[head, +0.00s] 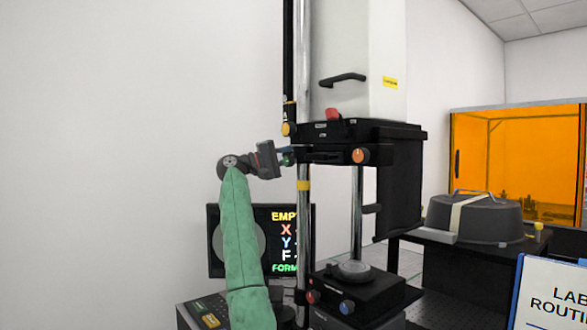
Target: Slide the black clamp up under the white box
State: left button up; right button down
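The white box (357,60) is a tall housing with a black handle, high on the instrument's bright metal columns. A black carriage (385,131) is directly below it. The black clamp (325,154) appears to be the dark bar with an orange knob (358,156), close under the carriage; I cannot tell whether they touch. My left gripper (286,158) reaches in from the left on a green-sleeved arm, at the clamp's left end beside the front column. Its fingertips are small and partly lost against dark parts, so its grip is unclear. My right gripper is out of view.
A yellow band (303,186) rings the front column lower down. A monitor (228,243) stands behind my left arm. A grey case (475,218) and orange enclosure (520,150) are at right.

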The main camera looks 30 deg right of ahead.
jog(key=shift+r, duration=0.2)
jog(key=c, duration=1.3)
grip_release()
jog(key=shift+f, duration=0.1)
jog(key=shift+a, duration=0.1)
